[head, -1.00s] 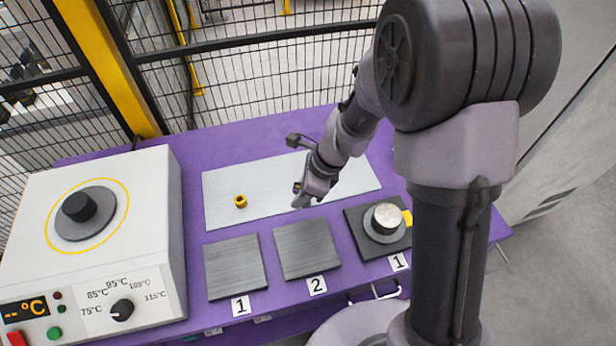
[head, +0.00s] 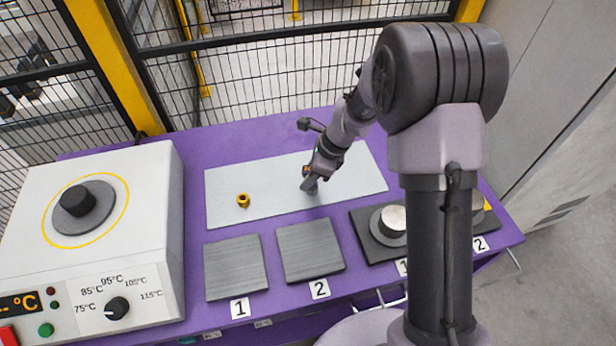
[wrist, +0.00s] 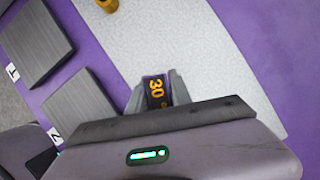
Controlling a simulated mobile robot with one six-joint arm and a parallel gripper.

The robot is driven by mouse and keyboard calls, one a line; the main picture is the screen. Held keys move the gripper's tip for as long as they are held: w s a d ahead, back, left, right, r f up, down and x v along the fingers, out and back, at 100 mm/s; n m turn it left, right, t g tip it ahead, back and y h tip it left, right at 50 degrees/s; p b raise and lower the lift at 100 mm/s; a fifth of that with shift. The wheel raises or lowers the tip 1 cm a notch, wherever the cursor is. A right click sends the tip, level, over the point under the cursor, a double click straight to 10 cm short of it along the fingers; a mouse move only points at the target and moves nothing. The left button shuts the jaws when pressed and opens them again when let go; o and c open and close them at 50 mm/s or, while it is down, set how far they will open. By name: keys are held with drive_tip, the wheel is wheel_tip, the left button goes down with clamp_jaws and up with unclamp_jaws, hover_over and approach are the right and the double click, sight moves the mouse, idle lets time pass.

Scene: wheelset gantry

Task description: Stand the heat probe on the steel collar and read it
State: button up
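My gripper (head: 310,182) is above the pale mat, right of its middle. In the wrist view its fingers (wrist: 157,92) are on both sides of a small dark block with an orange "30" display, which I take as the heat probe (wrist: 156,90). The probe's lower end is hidden in that view. A silver-topped round piece (head: 393,219), which may be the steel collar, sits on a dark round base on the right-hand plate labelled 1. It is apart from my gripper, lower right of it, and out of the wrist view.
A brass ring (head: 243,200) lies on the pale mat (head: 225,183). Grey plates 1 (head: 235,267) and 2 (head: 310,248) lie in front. A white heater box (head: 150,220) stands left. Another right-hand plate, labelled 2, is partly behind my arm. Wire fence (head: 270,75) stands behind.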

drive_tip(key=o, duration=0.3)
drive_tip(key=shift+r, duration=0.3)
drive_tip(key=s+d+r+n+t+p, duration=0.1)
drive_tip(key=s+d+r+n+p, duration=0.15)
drive_tip(key=r, duration=0.75)
drive_tip(key=s+d+r+n+p, duration=0.2)
drive_tip(key=s+d+r+p, duration=0.1)
drive_tip(key=r, duration=0.7)
drive_tip(key=s+r+n+t+h, duration=0.1)
drive_tip(key=s+r+n, duration=0.2)
drive_tip(key=s, duration=0.3)
drive_tip(key=s+d+r+n+t, duration=0.1)
drive_tip(key=s+r+n, duration=0.2)
drive_tip(key=s, duration=0.4)
drive_tip(key=s+d+r+n+t+h, duration=0.1)
drive_tip(key=s+r+n+t, duration=0.1)
drive_tip(key=s+n, duration=0.3)
drive_tip(key=shift+s+r+h, duration=0.15)
drive_tip(key=shift+s+r, duration=0.05)
drive_tip(key=shift+s, duration=0.3)
drive_tip(key=shift+s+r+h, duration=0.15)
drive_tip(key=shift+s+r, duration=0.05)
drive_tip(key=shift+s, duration=0.3)
